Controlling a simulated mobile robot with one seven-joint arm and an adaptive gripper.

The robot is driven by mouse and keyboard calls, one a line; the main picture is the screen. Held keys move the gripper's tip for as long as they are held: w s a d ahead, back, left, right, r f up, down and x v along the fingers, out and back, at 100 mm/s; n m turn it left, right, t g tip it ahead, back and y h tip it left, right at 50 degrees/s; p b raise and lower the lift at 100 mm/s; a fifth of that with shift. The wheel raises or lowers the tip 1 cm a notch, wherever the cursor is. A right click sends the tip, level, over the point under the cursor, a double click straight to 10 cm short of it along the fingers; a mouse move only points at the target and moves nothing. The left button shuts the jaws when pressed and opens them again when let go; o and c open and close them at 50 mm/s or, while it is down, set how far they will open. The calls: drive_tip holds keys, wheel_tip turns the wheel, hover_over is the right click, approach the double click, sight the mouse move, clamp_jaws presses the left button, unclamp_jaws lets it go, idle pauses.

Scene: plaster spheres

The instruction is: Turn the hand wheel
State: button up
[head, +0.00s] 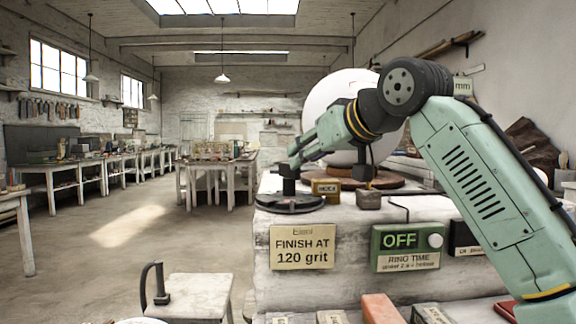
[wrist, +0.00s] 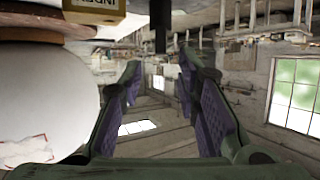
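The hand wheel (head: 290,204) is a dark flat disc lying on the left end of the plaster-covered bench top. A dark upright post rises at it. In the wrist view, which looks upside down, a dark post (wrist: 160,22) comes down from the top edge, in line with the gap between my fingers. My gripper (head: 291,166) is above the wheel in the head view, pointing to the left. In the wrist view my gripper (wrist: 160,78) is open, its two purple-padded fingers apart with nothing held between them. I cannot tell whether it touches the post.
A large white sphere (head: 330,100) stands on a round wooden base behind my arm. A small INDEX block (head: 326,190) is close right of the wheel. A green sign (head: 407,247) reads OFF. A white stool (head: 195,295) stands at front left; the floor beyond is clear.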

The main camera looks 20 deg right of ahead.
sight(289, 182)
drive_tip(key=x, duration=0.7)
drive_tip(key=shift+w+a+p, duration=0.1)
drive_tip(key=shift+w+p, duration=0.15)
drive_tip(key=shift+p, duration=0.1)
drive_tip(key=shift+c, duration=0.4)
clamp_jaws()
drive_tip(key=shift+f, duration=0.1)
drive_tip(key=shift+f, duration=0.15)
